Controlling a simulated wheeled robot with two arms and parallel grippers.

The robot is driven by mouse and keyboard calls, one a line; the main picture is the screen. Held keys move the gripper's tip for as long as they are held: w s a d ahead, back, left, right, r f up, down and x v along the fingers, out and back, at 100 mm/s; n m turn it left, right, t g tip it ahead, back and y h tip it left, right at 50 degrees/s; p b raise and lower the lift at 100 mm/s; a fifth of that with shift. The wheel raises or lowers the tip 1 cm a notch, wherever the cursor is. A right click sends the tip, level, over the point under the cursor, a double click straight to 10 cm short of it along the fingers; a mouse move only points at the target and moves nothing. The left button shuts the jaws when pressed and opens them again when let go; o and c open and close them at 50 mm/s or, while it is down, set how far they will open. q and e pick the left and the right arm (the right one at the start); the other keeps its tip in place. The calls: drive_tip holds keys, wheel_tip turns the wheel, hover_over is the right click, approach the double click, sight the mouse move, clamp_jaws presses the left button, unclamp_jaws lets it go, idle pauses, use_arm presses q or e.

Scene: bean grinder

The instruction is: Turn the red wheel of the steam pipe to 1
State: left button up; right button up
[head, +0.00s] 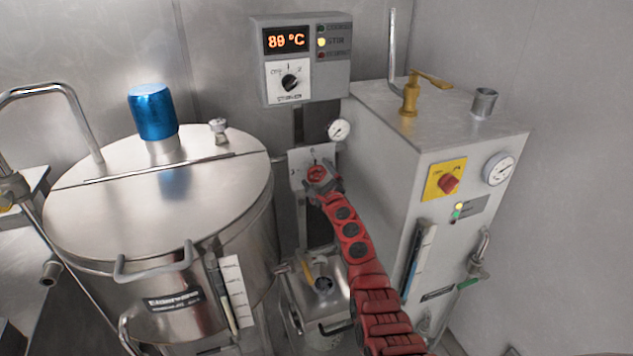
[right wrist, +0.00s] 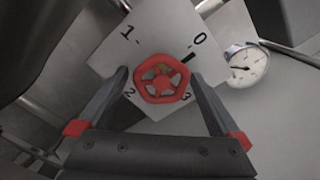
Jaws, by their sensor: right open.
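The red wheel (right wrist: 161,79) sits on a pale plate (right wrist: 128,58) marked 0, 1, 2 and 3. In the right wrist view a short black mark at the wheel's upper right lies near the 0. In the head view the red wheel (head: 318,174) is partly covered by my right gripper (head: 323,186), which is at the plate (head: 298,162). My left gripper is not in view.
A steel kettle (head: 100,205) with a blue motor cap stands at the left. A control box (head: 300,92) reading about 89 °C hangs above the plate. A grey boiler cabinet (head: 470,145) stands at the right. A round gauge (right wrist: 246,64) is close beside the plate.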

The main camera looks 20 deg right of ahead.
drive_tip(key=shift+w+r, duration=0.1)
drive_tip(key=shift+w, duration=0.15)
drive_tip(key=shift+c, duration=0.2)
drive_tip(key=c, duration=1.2)
drive_tip(key=shift+c, duration=0.2)
